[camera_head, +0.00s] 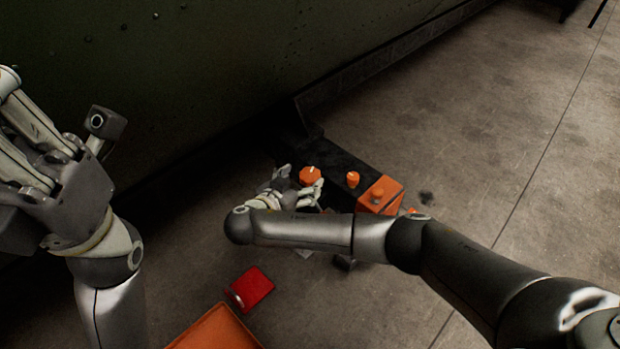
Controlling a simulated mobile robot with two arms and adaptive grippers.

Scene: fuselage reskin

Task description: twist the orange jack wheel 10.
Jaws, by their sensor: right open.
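An orange jack wheel (310,175) with a light mark on its top sits on a dark bracket at the foot of the green fuselage panel. My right gripper (301,184) is open, with its fingers close around or beside the wheel; I cannot tell whether they touch it. My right forearm hides part of the bracket. My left gripper (25,125) is at the left edge, away from the wheel, and its fingertips are partly out of frame.
A smaller orange knob (353,179) and an orange box (381,194) stand right of the wheel. A red block (251,287) and an orange tray (216,331) lie at the bottom. The green fuselage wall (200,70) bounds the back. Concrete floor at right is clear.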

